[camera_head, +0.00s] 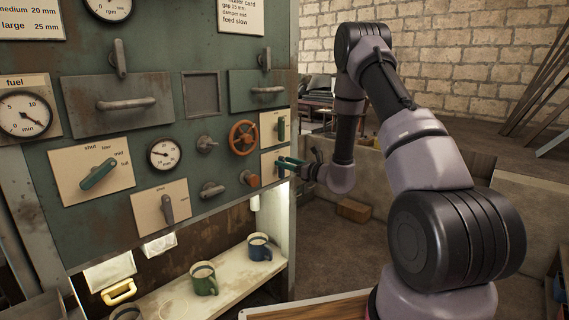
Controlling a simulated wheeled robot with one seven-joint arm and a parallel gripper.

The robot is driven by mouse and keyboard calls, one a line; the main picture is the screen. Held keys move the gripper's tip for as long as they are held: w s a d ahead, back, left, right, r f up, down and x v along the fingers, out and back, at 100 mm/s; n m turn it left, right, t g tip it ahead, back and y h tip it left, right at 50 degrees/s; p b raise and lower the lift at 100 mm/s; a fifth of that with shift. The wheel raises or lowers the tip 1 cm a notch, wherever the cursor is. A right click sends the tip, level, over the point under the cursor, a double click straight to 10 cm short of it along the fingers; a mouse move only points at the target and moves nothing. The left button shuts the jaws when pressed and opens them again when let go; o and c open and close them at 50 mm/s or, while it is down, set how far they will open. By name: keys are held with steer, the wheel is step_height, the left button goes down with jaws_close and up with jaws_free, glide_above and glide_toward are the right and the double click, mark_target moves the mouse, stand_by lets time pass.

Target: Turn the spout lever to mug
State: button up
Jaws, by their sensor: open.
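My gripper (291,163) is at the right edge of the green panel, at a small pale plate (268,168). Its teal fingers are open and seen from the side. They hide most of what is on that plate, so I cannot tell whether they touch a lever there. A similar plate just above carries a small upright green lever (281,128). The labels on both plates are too small to read. Below, a blue mug (258,248) and a green mug (203,281) stand upright on a shelf. A short pale spout-like part (255,202) hangs above the blue mug.
An orange handwheel (243,138) and a small knob (249,178) sit just left of my gripper. A green lever (98,175) marked shut to full is further left. The mugs' shelf (235,273) is lit.

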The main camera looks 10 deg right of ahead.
steer(key=shift+w+a, duration=0.3)
steer(key=shift+w, duration=0.1)
steer(key=shift+c, duration=0.3)
jaws_close()
steer(key=shift+d, duration=0.1)
steer(key=shift+w+d+f+m, duration=0.25)
steer(key=shift+d+f+m, duration=0.15)
steer(key=shift+m, duration=2.6)
steer(key=shift+w+d+f+m, duration=0.3)
steer(key=shift+f+m, duration=0.25)
steer(key=shift+m, duration=2.45)
steer(key=shift+w+d+f+m, duration=0.25)
steer(key=shift+d+f+m, duration=0.15)
steer(key=shift+m, duration=2.6)
steer(key=shift+f, duration=0.1)
